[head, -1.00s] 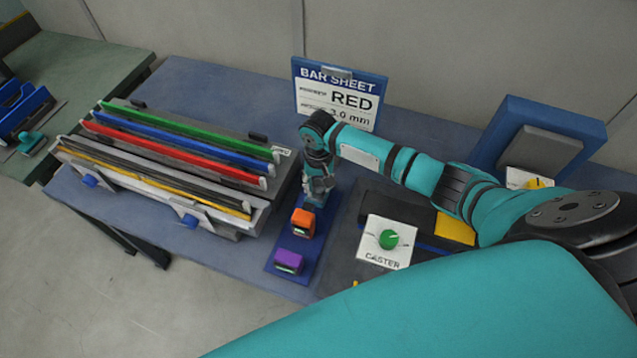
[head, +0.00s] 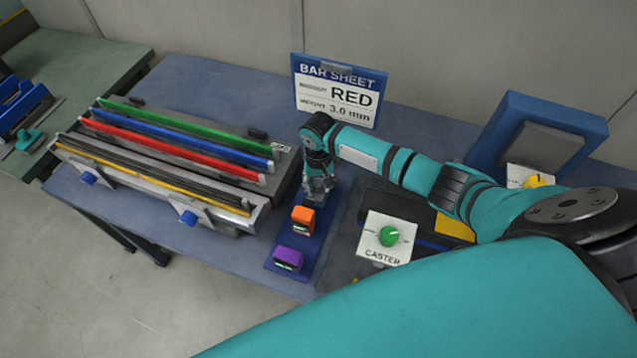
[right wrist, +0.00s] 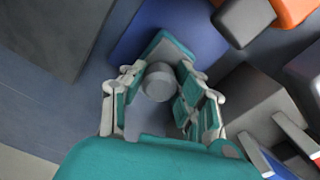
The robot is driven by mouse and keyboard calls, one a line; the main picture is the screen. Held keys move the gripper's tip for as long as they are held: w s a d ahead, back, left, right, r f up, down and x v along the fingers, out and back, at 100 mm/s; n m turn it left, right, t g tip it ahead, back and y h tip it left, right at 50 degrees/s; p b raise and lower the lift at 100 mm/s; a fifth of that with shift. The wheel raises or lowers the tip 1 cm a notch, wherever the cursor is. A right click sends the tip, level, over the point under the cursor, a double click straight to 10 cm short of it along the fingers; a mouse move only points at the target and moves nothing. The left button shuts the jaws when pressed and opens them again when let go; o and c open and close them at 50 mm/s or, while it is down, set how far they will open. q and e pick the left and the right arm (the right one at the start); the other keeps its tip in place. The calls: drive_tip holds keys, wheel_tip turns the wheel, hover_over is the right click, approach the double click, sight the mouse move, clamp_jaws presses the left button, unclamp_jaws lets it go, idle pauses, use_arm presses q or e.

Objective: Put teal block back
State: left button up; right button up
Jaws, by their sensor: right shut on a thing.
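My right gripper (head: 318,187) points down over the far end of a blue strip (head: 323,222) on the table. In the right wrist view, its fingers (right wrist: 160,95) are closed around a grey round part. A teal edge beside that part, seemingly the teal block (right wrist: 166,46), shows between the fingers. Most of the block is hidden by the fingers, and I cannot tell whether it touches the strip. An orange block (head: 303,220) and a purple block (head: 288,259) stand in a row on the strip, nearer to me. My left gripper is not in view.
A rack (head: 262,208) with green, blue, red, black and yellow bars stands left of the strip. A white CASTER panel with a green knob (head: 389,236) is close on the right. A BAR SHEET sign (head: 337,91) stands behind. A teal item (head: 30,139) lies on the green table.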

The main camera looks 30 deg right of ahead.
drive_tip(key=shift+f, duration=0.25)
drive_tip(key=o, duration=1.1)
wheel_tip(320, 180, up, 12)
drive_tip(key=shift+r, duration=0.1)
idle(0.4)
